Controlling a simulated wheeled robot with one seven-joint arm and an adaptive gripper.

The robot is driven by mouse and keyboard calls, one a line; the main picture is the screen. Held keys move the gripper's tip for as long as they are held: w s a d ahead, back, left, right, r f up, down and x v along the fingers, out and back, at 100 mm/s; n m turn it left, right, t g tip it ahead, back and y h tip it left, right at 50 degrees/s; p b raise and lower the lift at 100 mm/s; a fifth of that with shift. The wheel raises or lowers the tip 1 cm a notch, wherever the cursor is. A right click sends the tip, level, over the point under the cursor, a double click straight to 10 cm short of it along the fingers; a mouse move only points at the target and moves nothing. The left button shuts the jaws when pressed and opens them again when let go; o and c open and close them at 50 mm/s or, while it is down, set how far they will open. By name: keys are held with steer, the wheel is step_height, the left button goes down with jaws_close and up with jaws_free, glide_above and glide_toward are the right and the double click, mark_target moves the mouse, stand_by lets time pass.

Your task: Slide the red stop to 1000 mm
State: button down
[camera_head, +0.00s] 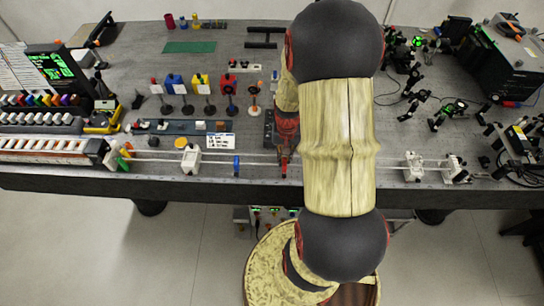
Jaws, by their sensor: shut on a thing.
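The red stop (284,168) sits on a thin pale rail (262,163) that runs along the front of the bench. My gripper (285,152) reaches down over the rail from behind and is shut on the red stop. My arm passes in front of part of the rail to the right of the stop. The fingertips are small and partly hidden. The scale marks are too small to read here.
A blue stop (236,167) stands on the rail to the left. White end blocks (190,158) and (412,167) hold the rail. A white label card (219,141) lies behind it. Several coloured posts stand farther back. Black optics mounts (443,114) crowd the right.

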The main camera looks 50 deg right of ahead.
steer(key=s+d, duration=0.7)
steer(key=s, duration=0.1)
steer(key=s+d, duration=0.7)
steer(key=s, duration=0.1)
steer(key=s+d, duration=0.7)
steer(key=s, duration=0.1)
steer(key=shift+s, duration=0.35)
steer(key=c, duration=1.9)
jaws_free()
steer(key=shift+o, duration=0.3)
step_height(320, 180, up, 12)
